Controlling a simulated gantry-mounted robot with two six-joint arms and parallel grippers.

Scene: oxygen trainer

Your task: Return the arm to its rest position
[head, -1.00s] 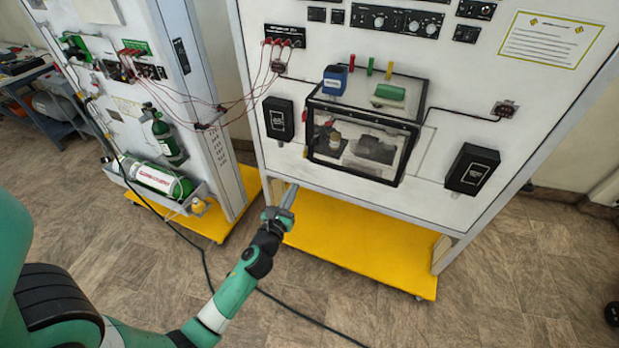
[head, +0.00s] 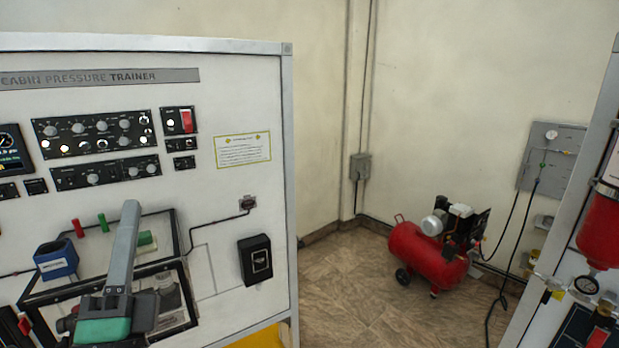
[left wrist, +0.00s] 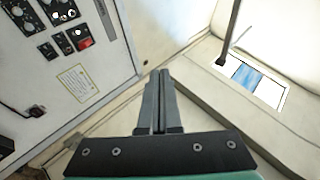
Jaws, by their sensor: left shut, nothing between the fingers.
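My left gripper (head: 130,208) shows at the lower left of the head view, in front of the cabin pressure trainer panel (head: 218,102). Its grey fingers point upward, closed together and empty. The left wrist view also shows the closed fingers (left wrist: 160,76) with nothing between them. They point toward the upper walls, with the panel at the left. The rest of the left arm is outside the head view. My right gripper is in neither view.
A blue box (head: 55,260) and a clear chamber stand partly behind the gripper. A black box (head: 255,260) is mounted on the panel's right side. A red compressor (head: 430,252) stands on the floor beyond. Floor between them is clear.

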